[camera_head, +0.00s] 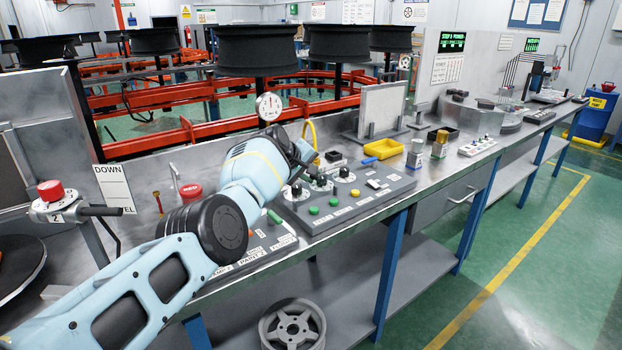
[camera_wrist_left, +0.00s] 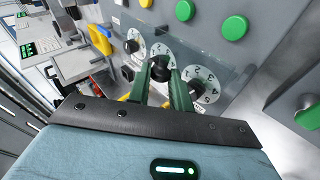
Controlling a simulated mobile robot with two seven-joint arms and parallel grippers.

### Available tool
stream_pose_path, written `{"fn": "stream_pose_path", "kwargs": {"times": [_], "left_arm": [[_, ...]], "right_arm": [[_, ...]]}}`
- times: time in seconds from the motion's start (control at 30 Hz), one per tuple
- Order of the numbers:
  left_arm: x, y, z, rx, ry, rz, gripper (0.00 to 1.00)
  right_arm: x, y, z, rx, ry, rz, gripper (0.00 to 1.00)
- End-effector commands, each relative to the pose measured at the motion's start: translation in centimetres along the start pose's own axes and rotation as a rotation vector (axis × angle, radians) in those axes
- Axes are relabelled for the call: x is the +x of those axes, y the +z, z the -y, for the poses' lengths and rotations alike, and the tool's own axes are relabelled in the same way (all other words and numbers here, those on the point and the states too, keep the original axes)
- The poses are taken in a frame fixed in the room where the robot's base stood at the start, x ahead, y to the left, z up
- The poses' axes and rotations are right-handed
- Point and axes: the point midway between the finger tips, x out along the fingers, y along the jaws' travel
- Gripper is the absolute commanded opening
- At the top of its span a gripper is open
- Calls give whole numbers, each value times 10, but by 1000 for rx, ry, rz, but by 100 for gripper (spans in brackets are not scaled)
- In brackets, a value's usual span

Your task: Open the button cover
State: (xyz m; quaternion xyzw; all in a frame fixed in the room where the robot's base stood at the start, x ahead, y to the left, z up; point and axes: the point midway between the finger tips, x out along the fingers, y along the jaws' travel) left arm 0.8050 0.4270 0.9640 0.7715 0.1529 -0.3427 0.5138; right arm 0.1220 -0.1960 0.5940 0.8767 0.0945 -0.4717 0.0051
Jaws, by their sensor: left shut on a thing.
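A control panel (camera_head: 345,205) with dials and green and yellow buttons lies on the metal bench. In the left wrist view, a clear, see-through cover (camera_wrist_left: 228,62) appears over a row of white dials (camera_wrist_left: 207,84) with black knobs. My left gripper (camera_head: 316,178) reaches down over these dials. In the left wrist view its two dark green fingers (camera_wrist_left: 160,78) are shut around a black knob (camera_wrist_left: 160,67) at the middle dial. I cannot tell whether this knob belongs to the cover or to the dial beneath. My right gripper is in neither view.
A red button (camera_head: 191,193) is left of my forearm. A wheel (camera_head: 293,325) lies on the shelf below. Green floor is open to the right.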

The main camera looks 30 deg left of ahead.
Motion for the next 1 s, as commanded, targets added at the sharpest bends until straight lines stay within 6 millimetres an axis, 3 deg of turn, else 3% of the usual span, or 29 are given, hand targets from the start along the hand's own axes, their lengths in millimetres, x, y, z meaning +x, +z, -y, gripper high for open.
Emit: {"fn": "stream_pose_path", "kwargs": {"times": [0.7,0.73,0.87,1.0], "left_arm": [[1,4,1,-57,-1,58,0],[1,4,1,-57,-1,58,22],[1,4,1,-57,-1,57,39],[1,3,1,-56,-1,57,41]], "right_arm": [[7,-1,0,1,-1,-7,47],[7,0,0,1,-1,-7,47],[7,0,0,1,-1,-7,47],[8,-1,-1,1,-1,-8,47]]}}
